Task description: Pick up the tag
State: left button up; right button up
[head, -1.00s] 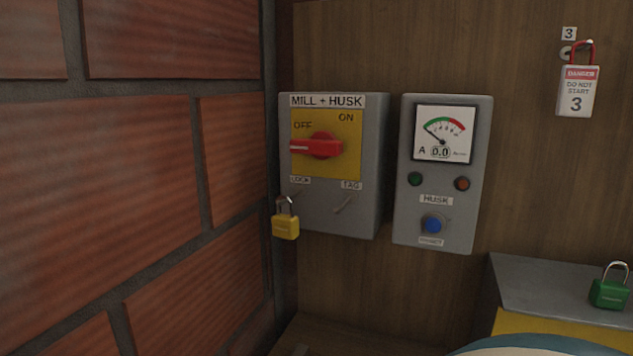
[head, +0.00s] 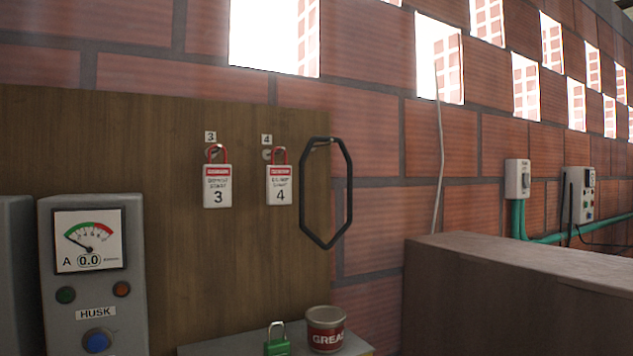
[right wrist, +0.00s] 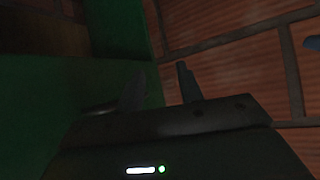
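Two white tags with red "danger" headers and red loops hang on the wooden board. Tag 3 (head: 217,187) hangs on the left under a small "3" label, and tag 4 (head: 280,186) hangs to its right under a "4" label. Neither gripper shows in the head view. In the right wrist view my right gripper (right wrist: 160,88) has its two dark fingers apart with nothing seen between them. It is beside a green surface (right wrist: 100,70), away from any tag in view. My left gripper is not in view.
A black belt loop (head: 346,190) hangs right of the tags. A green padlock (head: 277,346) and a grease tin (head: 325,330) stand on a grey box top below. The HUSK panel (head: 93,290) is at left. A brown box (head: 500,290) fills the lower right.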

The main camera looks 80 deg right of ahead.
aim_at(278, 177)
jog(key=z, duration=2.4)
jog(key=i+l+u, duration=0.1)
jog(key=l+u, duration=0.15)
jog(key=l, duration=0.15)
jog(key=i+l+u, duration=0.45)
jog(key=l, duration=0.2)
jog(key=k+j+u, duration=0.1)
jog(key=k+j, duration=0.35)
jog(key=k, duration=0.15)
jog(key=i+l+z, duration=0.1)
jog(key=i+l, duration=0.3)
jog(key=i, duration=0.1)
